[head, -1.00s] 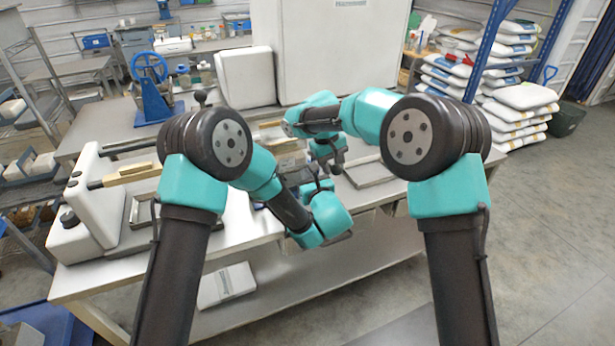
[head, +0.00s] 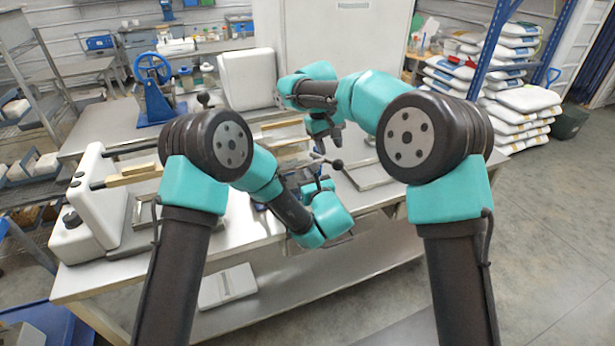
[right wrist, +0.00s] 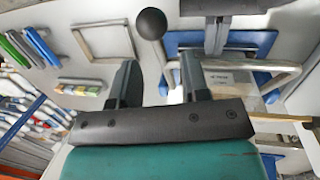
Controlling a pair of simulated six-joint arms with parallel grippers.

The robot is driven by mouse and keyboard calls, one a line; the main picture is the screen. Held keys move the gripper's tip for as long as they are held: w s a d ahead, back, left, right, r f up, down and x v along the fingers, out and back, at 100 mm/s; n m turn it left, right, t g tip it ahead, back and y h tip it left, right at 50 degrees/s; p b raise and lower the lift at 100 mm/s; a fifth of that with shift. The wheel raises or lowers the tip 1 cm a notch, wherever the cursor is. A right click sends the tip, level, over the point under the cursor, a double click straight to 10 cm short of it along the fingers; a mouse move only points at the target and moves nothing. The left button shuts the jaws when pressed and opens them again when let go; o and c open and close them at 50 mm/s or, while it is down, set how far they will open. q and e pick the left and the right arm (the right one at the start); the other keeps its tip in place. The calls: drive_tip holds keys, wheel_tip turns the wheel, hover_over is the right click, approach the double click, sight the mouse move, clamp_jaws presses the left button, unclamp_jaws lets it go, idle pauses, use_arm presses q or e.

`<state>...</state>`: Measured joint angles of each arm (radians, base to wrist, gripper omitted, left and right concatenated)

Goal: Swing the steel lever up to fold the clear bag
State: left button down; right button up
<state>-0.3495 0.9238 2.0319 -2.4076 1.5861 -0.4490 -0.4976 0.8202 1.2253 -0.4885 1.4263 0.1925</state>
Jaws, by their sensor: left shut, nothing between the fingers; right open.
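The steel lever with a black ball knob (head: 337,164) shows in the head view, below my right gripper (head: 325,135). In the right wrist view a black ball knob (right wrist: 151,23) lies beyond and between the fingers of my right gripper (right wrist: 158,80), which is open and empty. My left gripper (head: 318,186) is low beside the lever and partly hidden by its own wrist. Its shut fingers appear to show in the right wrist view (right wrist: 216,36), over a blue plate (right wrist: 262,42) with bent steel tubing. I cannot make out the clear bag.
A steel tray (head: 372,176) lies right of the lever on the bench. A white machine (head: 100,195) with wooden-handled bars stands at the left. A blue hand-wheel press (head: 153,90) and large white housings (head: 340,50) stand behind. Sacks (head: 520,100) are stacked at the right.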

drive_tip(key=w+d+f+m+y, duration=0.1)
drive_tip(key=w+d+f+y, duration=0.15)
drive_tip(key=d, duration=0.75)
drive_tip(key=s+d+f+m+y, duration=0.15)
drive_tip(key=s+f, duration=0.25)
drive_tip(key=f, duration=0.7)
drive_tip(key=s+d+f+n+y, duration=0.1)
drive_tip(key=s+d+f, duration=0.15)
drive_tip(key=f, duration=0.85)
drive_tip(key=s+d+f+m+y, duration=0.1)
drive_tip(key=s+d+f+m, duration=0.15)
drive_tip(key=s+f, duration=1.05)
drive_tip(key=s+d+f+m, duration=0.1)
drive_tip(key=s+f, duration=0.1)
drive_tip(key=s, duration=0.6)
drive_tip(key=s+d+f+m+t, duration=0.1)
drive_tip(key=s+f+m, duration=0.1)
drive_tip(key=s, duration=0.6)
drive_tip(key=shift+s+d+f, duration=0.15)
drive_tip(key=shift+s+d, duration=0.15)
drive_tip(key=shift+s, duration=0.1)
drive_tip(key=shift+d, duration=0.15)
